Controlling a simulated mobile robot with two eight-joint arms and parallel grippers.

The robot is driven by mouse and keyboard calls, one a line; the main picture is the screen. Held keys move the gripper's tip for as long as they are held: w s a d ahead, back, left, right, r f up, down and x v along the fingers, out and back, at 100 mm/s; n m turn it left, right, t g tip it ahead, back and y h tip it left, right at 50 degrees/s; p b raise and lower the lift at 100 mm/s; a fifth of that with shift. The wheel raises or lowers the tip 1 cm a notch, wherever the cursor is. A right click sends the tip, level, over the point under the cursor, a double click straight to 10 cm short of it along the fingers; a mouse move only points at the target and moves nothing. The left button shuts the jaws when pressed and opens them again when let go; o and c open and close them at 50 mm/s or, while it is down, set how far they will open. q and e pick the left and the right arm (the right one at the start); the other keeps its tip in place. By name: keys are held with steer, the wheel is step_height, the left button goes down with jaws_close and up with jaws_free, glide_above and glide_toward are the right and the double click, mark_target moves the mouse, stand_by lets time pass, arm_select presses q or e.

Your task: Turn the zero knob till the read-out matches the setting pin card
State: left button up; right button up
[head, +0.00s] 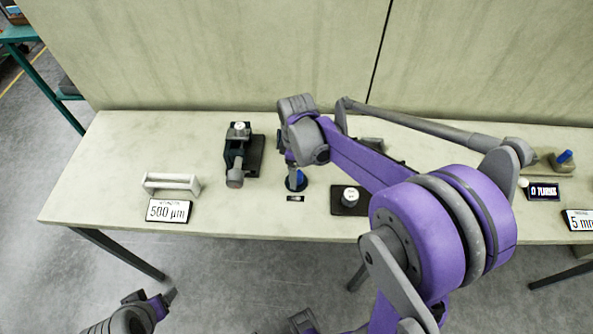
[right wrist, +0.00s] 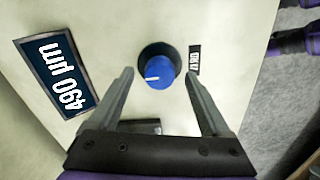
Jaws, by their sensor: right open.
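The blue zero knob (head: 299,180) sits on a dark round base on the bench. The right wrist view shows the knob (right wrist: 160,72) with a white pointer mark towards its left side. My right gripper (right wrist: 159,76) is open above it, one fingertip on each side of the knob, with gaps showing. In the head view my right gripper (head: 291,172) partly hides the knob. The read-out (right wrist: 57,74) shows 490 µm. The setting pin card (head: 169,210) reads 500 µm. My left gripper (head: 168,297) is low at the left, off the bench; its jaw opening is unclear.
A small black label (head: 295,198) lies by the knob. A grey handle-like bar (head: 171,182) and a dark clamp-like device (head: 236,160) stand to the left. A dark block with a pale round top (head: 350,197) stands right. A "0 TURNS" display (head: 542,191) is farther right.

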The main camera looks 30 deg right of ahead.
steer(key=shift+f, duration=0.2)
jaws_close()
stand_by(0.4)
steer(key=shift+m, duration=0.3)
steer(key=m+b, duration=0.1)
steer(key=m, duration=0.2)
steer(key=shift+m, duration=0.4)
steer(key=m, duration=0.5)
steer(key=shift+b, duration=0.3)
